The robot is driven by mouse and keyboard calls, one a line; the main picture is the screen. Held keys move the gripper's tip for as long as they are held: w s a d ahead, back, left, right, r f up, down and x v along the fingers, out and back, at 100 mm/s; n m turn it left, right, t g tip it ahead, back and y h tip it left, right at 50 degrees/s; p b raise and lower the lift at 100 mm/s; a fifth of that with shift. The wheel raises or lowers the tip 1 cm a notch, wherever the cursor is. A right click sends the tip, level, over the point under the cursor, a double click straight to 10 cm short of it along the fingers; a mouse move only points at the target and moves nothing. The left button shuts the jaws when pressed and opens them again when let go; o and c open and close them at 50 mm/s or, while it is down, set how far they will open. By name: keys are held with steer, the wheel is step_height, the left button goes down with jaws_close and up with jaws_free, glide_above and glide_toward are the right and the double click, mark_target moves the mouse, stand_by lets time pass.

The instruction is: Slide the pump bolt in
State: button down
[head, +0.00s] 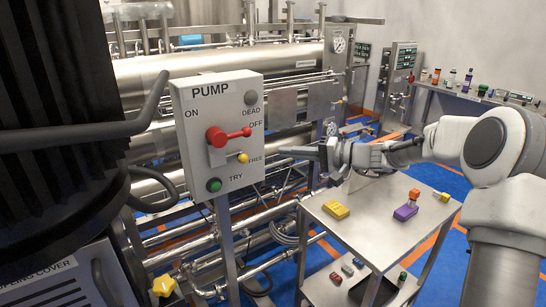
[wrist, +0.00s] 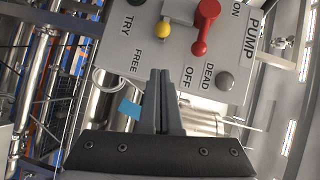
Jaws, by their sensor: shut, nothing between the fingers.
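The grey PUMP panel (head: 188,98) stands left of centre in the head view. The pump bolt's yellow knob (head: 243,157) is beside the word FREE, at the right end of a grey bar below the red switch handle (head: 232,134). The handle points right towards OFF. The knob also shows in the wrist view (wrist: 162,30), just beyond my fingertips. My gripper (head: 283,151) is shut and empty, to the right of the panel and apart from the knob. Its closed fingers (wrist: 160,72) point at the panel in the wrist view.
A green TRY button (head: 214,185) and a grey DEAD lamp (head: 250,97) are on the panel. A steel cart (head: 365,235) below my arm bears a yellow block (head: 336,210) and a purple block (head: 405,213). Steel pipes (head: 190,78) run behind the panel.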

steer(key=v, duration=0.5)
steer(key=shift+s+d+b, duration=0.1)
steer(key=shift+d+b, duration=0.15)
steer(key=shift+b, duration=0.05)
